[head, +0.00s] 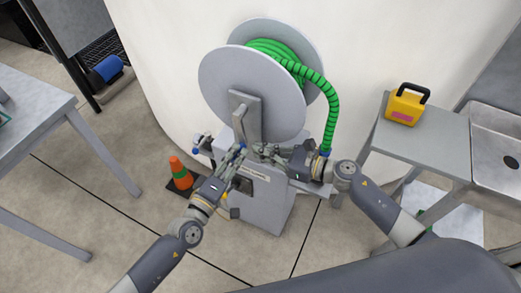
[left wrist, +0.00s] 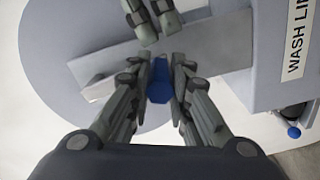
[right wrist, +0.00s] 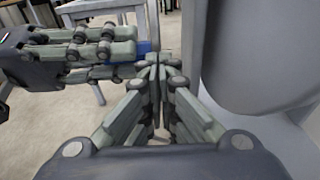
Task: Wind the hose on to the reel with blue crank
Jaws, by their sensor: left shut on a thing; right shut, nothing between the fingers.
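The grey reel (head: 225,85) stands upright on its grey stand (head: 265,205), with green hose (head: 270,47) wound between its discs. A length of hose (head: 329,115) arcs over the right side and hangs down behind my right gripper. The grey crank arm (head: 246,112) points down across the front disc. My left gripper (head: 238,152) is shut on the blue crank handle (left wrist: 159,80), which shows between its fingers in the left wrist view. My right gripper (head: 264,151) is shut and empty, beside the left fingers; its closed fingertips show in the right wrist view (right wrist: 157,65).
An orange and green cone (head: 180,173) stands on the floor left of the stand. A grey table (head: 40,105) is at the left. At the right, a side table (head: 430,140) bears a yellow case (head: 405,105) beside a sink (head: 503,145). A pale curved wall rises behind the reel.

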